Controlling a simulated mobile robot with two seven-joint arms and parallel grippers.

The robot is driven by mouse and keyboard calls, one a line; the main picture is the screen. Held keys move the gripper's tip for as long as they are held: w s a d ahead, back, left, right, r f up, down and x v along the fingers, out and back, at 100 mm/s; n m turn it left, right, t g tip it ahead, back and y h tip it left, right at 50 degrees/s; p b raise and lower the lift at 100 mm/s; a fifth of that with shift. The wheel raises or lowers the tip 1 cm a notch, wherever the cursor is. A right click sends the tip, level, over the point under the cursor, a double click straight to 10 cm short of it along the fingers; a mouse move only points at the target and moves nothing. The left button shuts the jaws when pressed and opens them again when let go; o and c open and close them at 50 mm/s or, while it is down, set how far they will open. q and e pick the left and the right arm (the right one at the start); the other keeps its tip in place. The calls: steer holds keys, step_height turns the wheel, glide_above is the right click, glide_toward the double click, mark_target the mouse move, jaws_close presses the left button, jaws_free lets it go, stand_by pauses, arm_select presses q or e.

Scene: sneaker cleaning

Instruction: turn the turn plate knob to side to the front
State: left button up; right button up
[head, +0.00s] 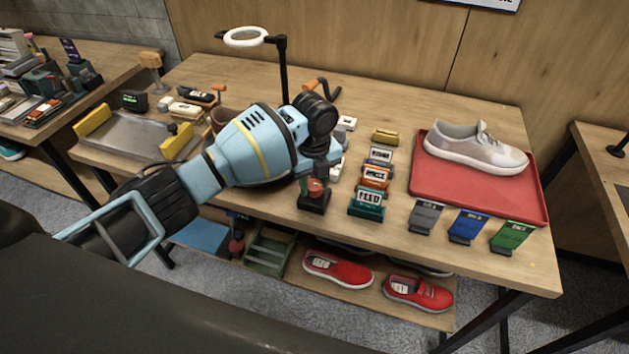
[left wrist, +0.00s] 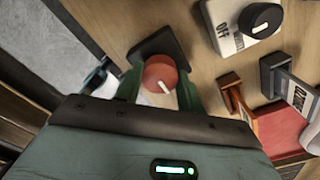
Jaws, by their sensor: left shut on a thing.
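The red knob (left wrist: 158,70) with a short white mark sits on a dark base in the left wrist view. The mark points toward the lower right of that picture. In the head view the knob (head: 315,186) is partly covered by my gripper, and its dark base (head: 314,203) stands near the table's front edge. My left gripper (left wrist: 160,86) is shut on the knob, with a green finger on each side. My left arm hides much of the table behind it; I cannot make out the turn plate clearly. My right gripper is out of view.
Labelled stands, one reading FEED (head: 368,198), are right of the knob. A white block with a black dial (left wrist: 260,20) is close by. A grey-white sneaker (head: 475,146) lies on a red tray (head: 440,193). A ring lamp (head: 246,37) stands behind.

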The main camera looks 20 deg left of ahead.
mark_target(314, 184)
arm_select(q)
steer(key=shift+r, duration=0.1)
stand_by(0.3)
steer(key=o, duration=1)
steer(key=shift+r, duration=3.9)
